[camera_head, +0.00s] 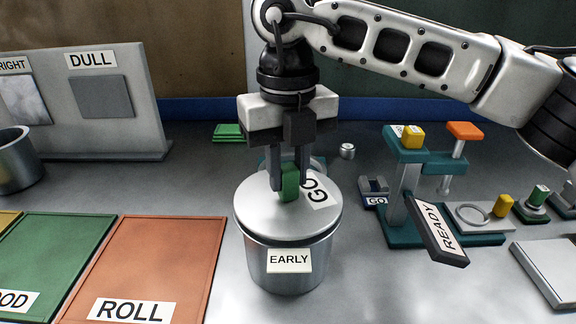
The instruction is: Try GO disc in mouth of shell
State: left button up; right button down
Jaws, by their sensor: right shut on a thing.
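The GO disc (258,212) is a round silver lid with a green knob (290,184) and a white GO label. My right gripper (289,180) comes down from above and is shut on the green knob. The shell (322,262) is a silver pot labelled EARLY, standing on the grey table. The disc covers the shell's mouth from this view, so the mouth is hidden. I cannot tell whether the disc rests on the rim or hangs just above it. My left gripper is not in view.
A teal stand (402,238) with a READY plate (437,230) is at the right. A ROLL mat (150,260) and a green mat (55,250) lie at the left. A grey panel (130,105) labelled DULL stands behind them, with another pot (15,165) at the left edge.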

aim_at(288, 167)
jog(key=shift+f+b, duration=0.45)
jog(key=shift+f, duration=0.05)
jog(key=c, duration=1.1)
grip_release()
notch_tip(288, 167, up, 16)
jog(key=shift+f+p, duration=0.1)
jog(key=shift+p, duration=0.25)
